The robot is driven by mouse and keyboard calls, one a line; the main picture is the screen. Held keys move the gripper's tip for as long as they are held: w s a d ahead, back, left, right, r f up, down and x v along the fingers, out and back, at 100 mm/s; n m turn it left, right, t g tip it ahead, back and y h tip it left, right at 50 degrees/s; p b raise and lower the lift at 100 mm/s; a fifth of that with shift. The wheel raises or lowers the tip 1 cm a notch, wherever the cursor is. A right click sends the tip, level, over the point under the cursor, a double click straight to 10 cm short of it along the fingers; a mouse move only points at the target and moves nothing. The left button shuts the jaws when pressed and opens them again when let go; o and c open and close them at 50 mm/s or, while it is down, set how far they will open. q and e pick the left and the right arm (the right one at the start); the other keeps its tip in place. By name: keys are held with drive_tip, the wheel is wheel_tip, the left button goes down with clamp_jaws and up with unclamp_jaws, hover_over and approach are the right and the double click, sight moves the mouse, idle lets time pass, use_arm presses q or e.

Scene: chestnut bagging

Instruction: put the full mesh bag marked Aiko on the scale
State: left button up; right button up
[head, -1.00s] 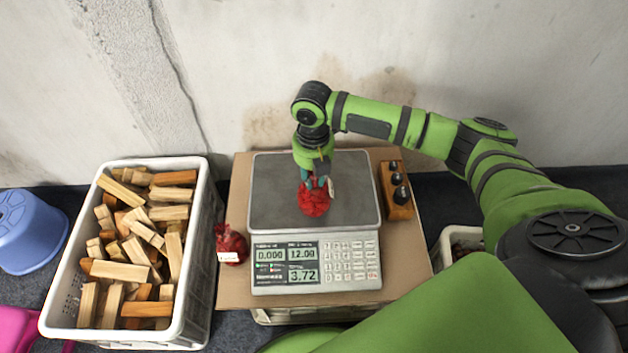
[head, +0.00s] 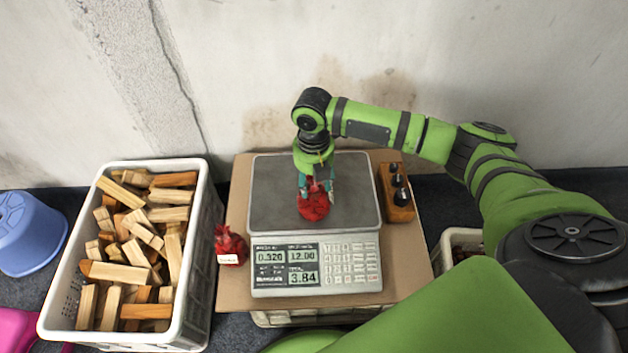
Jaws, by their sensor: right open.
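A full red mesh bag (head: 314,207) sits on the grey pan of the scale (head: 272,205), a little right of the pan's middle. My right gripper (head: 316,190) is directly above the bag, with its fingers open on either side of the bag's neck. No name can be read on this bag. The scale's display reads 0.320, 12.00 and 3.84. A second red mesh bag (head: 231,241) with a white tag stands on the cardboard left of the scale; its tag is too small to read. My left gripper is not in view.
A white crate of wood blocks (head: 198,270) stands left of the cardboard sheet (head: 405,270). A wooden block with black weights (head: 397,205) is right of the scale. A blue stool (head: 30,235) is at the far left, and the concrete wall is behind.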

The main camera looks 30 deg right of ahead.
wheel_tip(320, 180, up, 3)
drive_tip(key=shift+w+r+p, duration=0.1)
drive_tip(key=shift+r+p, duration=0.05)
drive_tip(key=shift+p, duration=0.3)
wheel_tip(320, 180, up, 9)
drive_tip(key=shift+f+p, duration=0.15)
drive_tip(key=shift+p, duration=0.75)
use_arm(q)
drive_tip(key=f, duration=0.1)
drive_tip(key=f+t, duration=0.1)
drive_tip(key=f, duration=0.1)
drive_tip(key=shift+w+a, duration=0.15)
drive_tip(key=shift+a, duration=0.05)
use_arm(e)
drive_tip(key=shift+a+f, duration=0.1)
